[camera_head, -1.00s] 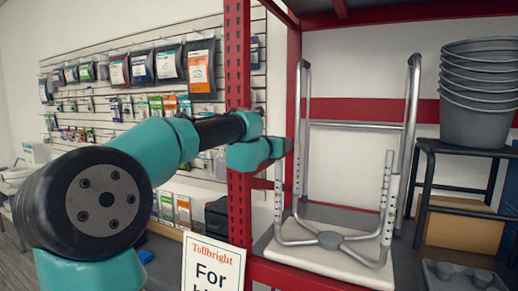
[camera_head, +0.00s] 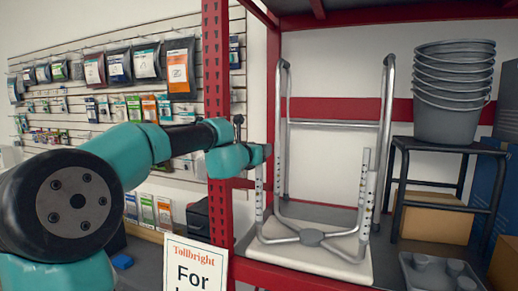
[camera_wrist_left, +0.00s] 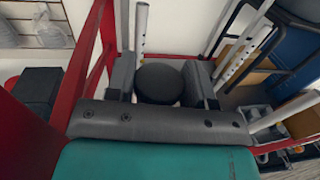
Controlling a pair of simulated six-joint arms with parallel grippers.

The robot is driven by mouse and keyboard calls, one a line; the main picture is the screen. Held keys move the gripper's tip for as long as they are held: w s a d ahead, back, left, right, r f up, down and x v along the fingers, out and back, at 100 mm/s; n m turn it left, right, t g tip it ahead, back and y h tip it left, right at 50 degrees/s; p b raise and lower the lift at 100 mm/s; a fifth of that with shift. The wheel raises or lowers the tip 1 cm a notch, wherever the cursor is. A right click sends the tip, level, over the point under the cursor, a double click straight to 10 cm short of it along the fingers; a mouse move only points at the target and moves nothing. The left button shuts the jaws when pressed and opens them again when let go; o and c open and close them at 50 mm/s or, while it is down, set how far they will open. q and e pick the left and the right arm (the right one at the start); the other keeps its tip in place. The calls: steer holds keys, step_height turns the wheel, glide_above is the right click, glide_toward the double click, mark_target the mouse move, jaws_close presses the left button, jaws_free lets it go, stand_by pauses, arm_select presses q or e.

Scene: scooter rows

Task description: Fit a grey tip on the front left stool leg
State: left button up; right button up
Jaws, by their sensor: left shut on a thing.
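The stool (camera_head: 312,237) lies upside down on a red-framed shelf, its metal legs pointing up. The front left leg (camera_head: 259,200) is a short upright tube with holes. My left gripper (camera_head: 268,151) is at the top of this leg, and its fingers hide the leg's upper end in the head view. In the left wrist view, the gripper (camera_wrist_left: 161,82) is shut on a round dark grey tip (camera_wrist_left: 158,84). A leg tube (camera_wrist_left: 141,25) shows beyond the tip; I cannot tell whether they touch. My right gripper is not in view.
A red shelf post (camera_head: 217,110) stands just left of the stool, close to my left arm. A grey tray (camera_head: 415,283) with several grey tips (camera_head: 455,267) lies right of the stool. Stacked grey buckets (camera_head: 450,115) stand on a dark stool behind it. A paper sign (camera_head: 195,268) hangs in front.

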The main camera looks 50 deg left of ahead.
arm_select(q)
steer(key=shift+f, duration=0.2)
steer(key=o, duration=0.9)
steer(key=shift+r, duration=0.3)
steer(key=shift+r, duration=0.35)
steer(key=v, duration=1.2)
steer(key=shift+f, duration=0.1)
